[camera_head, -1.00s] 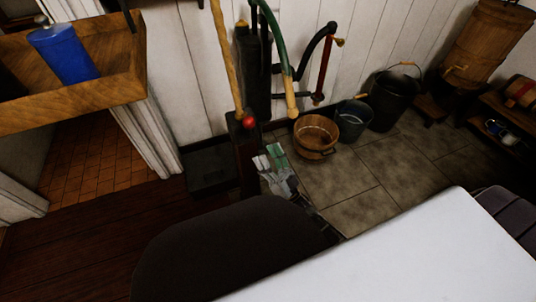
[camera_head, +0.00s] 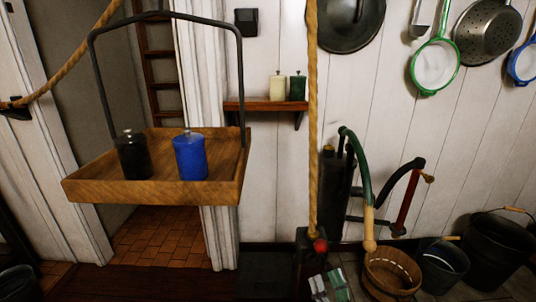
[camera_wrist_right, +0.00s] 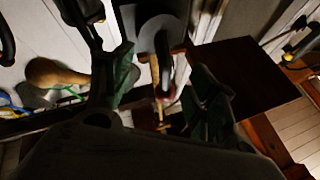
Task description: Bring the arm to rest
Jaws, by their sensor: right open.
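My right gripper (camera_head: 330,286) shows at the bottom edge of the head view, low in front of the pump and left of the wooden bucket. Its fingers with green pads stand apart and I see nothing held between them. In the right wrist view the two green-padded fingers (camera_wrist_right: 165,88) are also apart, with a thin pale brown rod and a red spot seen beyond the gap. The rest of my right arm is out of the head view. My left gripper is in neither view.
A hanging wooden tray (camera_head: 150,193) holds a black canister (camera_head: 132,157) and a blue canister (camera_head: 190,157). A rope (camera_head: 312,120) hangs above a red knob (camera_head: 321,246). A green-handled pump (camera_head: 357,165), wooden bucket (camera_head: 392,272) and dark buckets (camera_head: 443,265) stand at right.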

